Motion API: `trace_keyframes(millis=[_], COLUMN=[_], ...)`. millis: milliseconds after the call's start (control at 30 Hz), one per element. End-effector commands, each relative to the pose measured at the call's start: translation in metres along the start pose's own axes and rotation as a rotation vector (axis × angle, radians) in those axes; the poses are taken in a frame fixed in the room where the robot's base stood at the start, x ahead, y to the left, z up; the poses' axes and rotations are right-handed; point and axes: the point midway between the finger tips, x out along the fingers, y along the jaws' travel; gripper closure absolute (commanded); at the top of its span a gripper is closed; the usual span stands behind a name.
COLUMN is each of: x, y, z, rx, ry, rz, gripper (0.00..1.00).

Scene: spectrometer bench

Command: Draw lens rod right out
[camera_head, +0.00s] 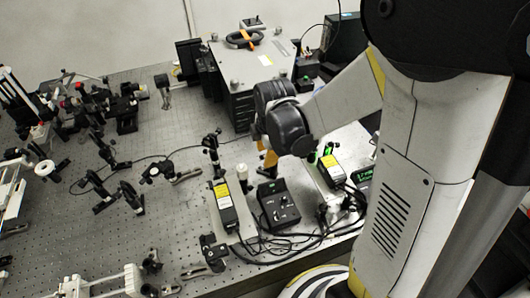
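Several dark lens and mount posts stand on the perforated optical bench (180,130). One upright post (211,155) stands just left of my arm's end, and a lens mount (131,196) is farther left. I cannot tell which of them is the right lens rod. My gripper (268,162) points down over the bench, above the black control box. Only a small orange part of it shows below my dark wrist. Its fingertips are mostly hidden, so I cannot see whether it is open or holds anything.
A black control box (278,204) and a yellow-labelled box (224,203) stand below my gripper, with loose black cables (285,246) around them. A tall grey instrument (250,80) stands behind my wrist. A patch of bench left of the yellow-labelled box is clear.

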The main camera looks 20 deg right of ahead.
Motion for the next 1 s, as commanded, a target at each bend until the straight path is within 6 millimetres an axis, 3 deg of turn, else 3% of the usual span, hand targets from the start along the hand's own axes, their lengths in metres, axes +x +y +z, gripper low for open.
trace_keyframes(millis=[100, 200, 233, 600, 900, 1000], x=[0.000, -0.001, -0.001, 0.000, 0.001, 0.000], y=[0.000, 0.000, 0.000, -0.001, -0.001, -0.001], z=[0.000, 0.000, 0.000, -0.002, -0.041, -0.040], rx=[0.000, 0.000, 0.000, -0.001, -0.002, 0.000], ry=[0.000, 0.000, 0.000, 0.000, 0.000, 0.000], rz=[0.000, 0.000, 0.000, -0.001, -0.001, -0.001], gripper=[0.68, 0.99, 1.00, 1.00, 0.99, 0.68])
